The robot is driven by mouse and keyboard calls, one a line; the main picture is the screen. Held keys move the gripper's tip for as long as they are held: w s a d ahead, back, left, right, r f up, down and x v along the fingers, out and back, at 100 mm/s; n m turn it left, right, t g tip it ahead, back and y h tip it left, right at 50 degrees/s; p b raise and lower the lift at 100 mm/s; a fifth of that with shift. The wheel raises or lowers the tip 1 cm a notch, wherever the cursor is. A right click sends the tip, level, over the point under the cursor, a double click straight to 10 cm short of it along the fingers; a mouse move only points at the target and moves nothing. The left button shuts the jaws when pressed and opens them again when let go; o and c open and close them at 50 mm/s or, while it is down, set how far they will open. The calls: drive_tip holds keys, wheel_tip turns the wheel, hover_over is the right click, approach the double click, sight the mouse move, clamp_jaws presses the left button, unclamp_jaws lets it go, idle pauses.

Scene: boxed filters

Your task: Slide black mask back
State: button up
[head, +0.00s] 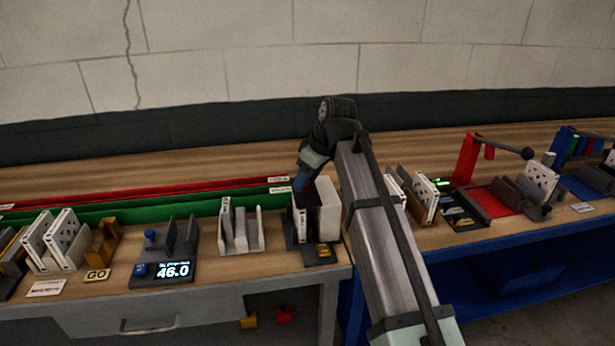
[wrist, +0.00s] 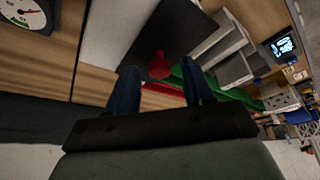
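In the wrist view a flat dark panel, which looks like the black mask (wrist: 151,32), stands beside a pale box face. A red knob (wrist: 160,66) shows at its lower edge. My gripper (wrist: 159,70) is open, with its two blue fingers apart. The knob appears between the fingertips in the picture; I cannot tell whether they touch it. In the head view my gripper (head: 302,181) points down at a small dark station, just left of a thick white block (head: 328,209). The mask and knob cannot be made out there, behind my arm and fingers.
Left of the station stands a grey slotted rack (head: 242,240), then a device with a display reading 46.0 (head: 174,269). Green (head: 150,211) and red rails run behind. A red-armed fixture (head: 468,160) stands at right. A dial gauge (wrist: 27,13) shows in the wrist view.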

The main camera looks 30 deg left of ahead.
clamp_jaws()
idle(0.4)
drive_tip(key=w+d, duration=0.4)
drive_tip(key=shift+w+d, duration=0.35)
drive_tip(key=shift+w, duration=0.05)
drive_tip(key=shift+o, duration=0.2)
unclamp_jaws()
drive_tip(key=v, duration=1.4)
drive_tip(key=shift+a+f, duration=0.1)
